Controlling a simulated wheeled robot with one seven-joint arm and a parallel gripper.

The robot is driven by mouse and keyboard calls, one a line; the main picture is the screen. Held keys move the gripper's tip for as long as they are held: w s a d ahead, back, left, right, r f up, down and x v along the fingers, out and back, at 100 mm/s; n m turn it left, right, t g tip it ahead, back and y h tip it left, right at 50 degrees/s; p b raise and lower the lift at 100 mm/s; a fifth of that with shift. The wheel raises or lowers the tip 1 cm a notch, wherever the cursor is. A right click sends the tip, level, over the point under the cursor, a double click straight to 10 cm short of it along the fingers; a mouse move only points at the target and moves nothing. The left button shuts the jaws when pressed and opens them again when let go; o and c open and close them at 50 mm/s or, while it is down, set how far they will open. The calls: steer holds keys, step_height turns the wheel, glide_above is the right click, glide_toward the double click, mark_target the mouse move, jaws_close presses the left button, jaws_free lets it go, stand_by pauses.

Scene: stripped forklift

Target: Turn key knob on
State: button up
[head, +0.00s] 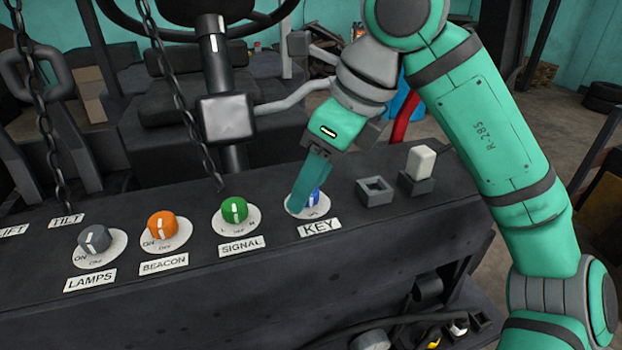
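The key knob (312,197) is blue with a white mark and sits on a round white dial plate above the KEY label (319,229), on the dark dashboard. My gripper (302,207) reaches down from the upper right, and its teal finger covers the left part of the knob. The fingertip is at or right beside the knob. Only one finger shows clearly, so I cannot tell whether the gripper is closed on the knob. The knob's ON and OFF markings are hidden or too small to read.
Left of the key are a green signal knob (234,210), an orange beacon knob (162,225) and a grey lamps knob (95,239). To the right are a square socket (375,191) and a white switch (421,162). A steering column (228,120) and hanging chains stand behind.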

steer(key=c, duration=1)
steer(key=shift+c, duration=0.2)
steer(key=shift+m, duration=0.3)
steer(key=m+t, duration=0.1)
steer(key=m, duration=0.1)
steer(key=shift+m+h, duration=0.4)
steer(key=shift+a+m, duration=0.15)
steer(key=shift+m, duration=0.25)
steer(key=m+t+h, duration=0.1)
steer(key=m, duration=0.1)
steer(key=shift+s+m, duration=0.1)
steer(key=shift+m, duration=0.3)
steer(key=shift+s+a+m+h, duration=0.1)
steer(key=shift+m+h, duration=0.4)
steer(key=shift+m, duration=0.75)
steer(key=shift+a+m+h, duration=0.1)
steer(key=shift+m+h, duration=0.4)
steer(key=shift+m, duration=0.75)
